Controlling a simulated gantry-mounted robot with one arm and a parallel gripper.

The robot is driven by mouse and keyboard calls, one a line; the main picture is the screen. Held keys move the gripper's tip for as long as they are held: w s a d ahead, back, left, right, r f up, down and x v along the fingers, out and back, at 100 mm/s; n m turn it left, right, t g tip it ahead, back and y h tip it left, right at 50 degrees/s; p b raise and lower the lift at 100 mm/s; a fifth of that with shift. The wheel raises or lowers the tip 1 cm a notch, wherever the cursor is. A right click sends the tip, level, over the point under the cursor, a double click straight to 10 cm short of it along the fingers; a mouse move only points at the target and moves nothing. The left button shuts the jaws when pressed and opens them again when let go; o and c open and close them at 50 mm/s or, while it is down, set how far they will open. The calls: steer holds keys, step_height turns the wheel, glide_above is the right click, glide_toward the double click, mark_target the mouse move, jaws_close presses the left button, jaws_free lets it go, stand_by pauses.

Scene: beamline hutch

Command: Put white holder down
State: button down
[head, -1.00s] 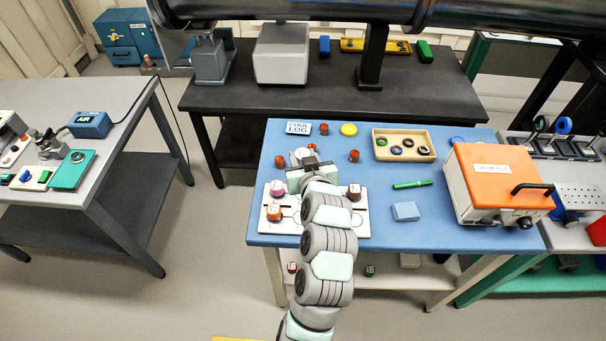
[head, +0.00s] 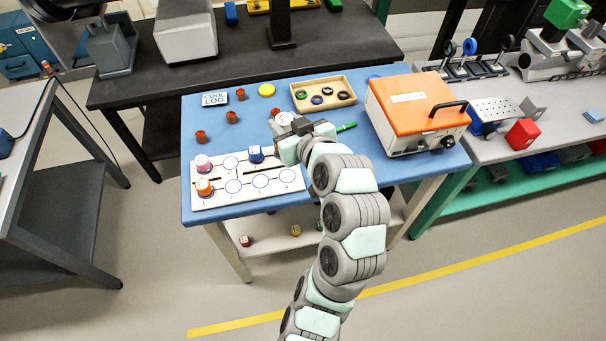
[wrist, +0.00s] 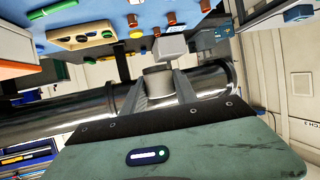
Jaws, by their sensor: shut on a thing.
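My gripper (head: 298,126) is shut on the white holder (wrist: 158,78), which shows as a short pale cylinder between the fingers in the wrist view. In the head view the white holder (head: 284,118) is partly hidden by my gripper. It is over the blue table, beyond the right part of the white board (head: 215,203). I cannot tell whether it touches the table. The board has numbered circles. A pink-and-white holder (head: 203,163) and an orange one (head: 204,187) stand at its left, and a blue one (head: 255,154) on its back row.
Several red-brown pieces, one of them here (head: 232,117), stand behind the board. A wooden tray (head: 301,107) with rings, a green pen (head: 346,127) and an orange-lidded box (head: 415,100) are to the right. Several front-row circles are bare.

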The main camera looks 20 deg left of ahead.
steer(key=b, duration=0.2)
glide_above(288, 177)
step_height(288, 177, down, 14)
steer(key=shift+s, duration=0.1)
steer(key=shift+f, duration=2.3)
steer(key=shift+f, duration=0.1)
steer(key=shift+f+b, duration=0.15)
steer(key=shift+b, duration=0.2)
steer(key=c, duration=0.9)
jaws_free()
steer(key=shift+c, duration=0.2)
